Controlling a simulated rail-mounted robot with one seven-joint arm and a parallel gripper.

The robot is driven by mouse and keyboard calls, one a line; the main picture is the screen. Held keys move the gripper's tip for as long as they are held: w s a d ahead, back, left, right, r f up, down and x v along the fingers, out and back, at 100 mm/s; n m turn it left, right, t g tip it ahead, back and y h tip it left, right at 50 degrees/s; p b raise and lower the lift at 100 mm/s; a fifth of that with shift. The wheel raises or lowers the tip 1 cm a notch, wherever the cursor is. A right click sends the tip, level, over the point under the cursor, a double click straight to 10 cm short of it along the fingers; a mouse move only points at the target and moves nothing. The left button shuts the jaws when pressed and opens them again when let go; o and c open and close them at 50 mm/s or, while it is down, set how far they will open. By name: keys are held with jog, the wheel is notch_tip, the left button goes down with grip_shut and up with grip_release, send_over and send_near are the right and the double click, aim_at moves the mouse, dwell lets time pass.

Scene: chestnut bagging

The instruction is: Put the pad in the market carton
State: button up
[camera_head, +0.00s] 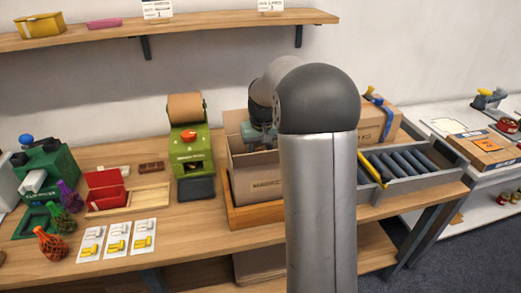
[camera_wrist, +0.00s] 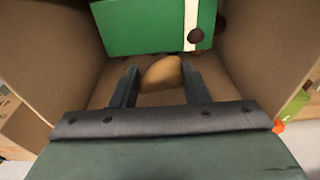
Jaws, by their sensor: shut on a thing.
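The market carton (camera_head: 258,187) is an open brown box on the wooden bench, partly hidden by my arm. My gripper (camera_head: 258,140) is over its opening, pointing down; its fingertips are hidden in the head view. In the wrist view my gripper (camera_wrist: 160,70) is inside the carton walls (camera_wrist: 262,50), shut on a rounded tan pad (camera_wrist: 161,74) between its two dark fingers. A green box (camera_wrist: 145,25) with a white band and a dark round spot lies in the carton just beyond the pad.
A green dispenser with a brown paper roll (camera_head: 186,107) stands left of the carton. A roller conveyor (camera_head: 410,167) is to the right. Net bags (camera_head: 52,245), a red box (camera_head: 105,187) and label cards (camera_head: 116,240) lie on the left. A shelf (camera_head: 200,25) runs above.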

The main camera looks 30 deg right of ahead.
jog(key=shift+f, duration=0.1)
jog(key=shift+f+b, duration=0.45)
jog(key=shift+f, duration=0.05)
jog(key=o, duration=0.9)
jog(key=shift+o, duration=0.2)
jog(key=shift+r, duration=0.15)
jog(key=shift+r+p, duration=0.35)
jog(key=shift+p, duration=0.05)
notch_tip(320, 180, up, 12)
jog(key=s, duration=0.1)
jog(key=shift+s+a, duration=0.2)
jog(key=shift+s, duration=0.2)
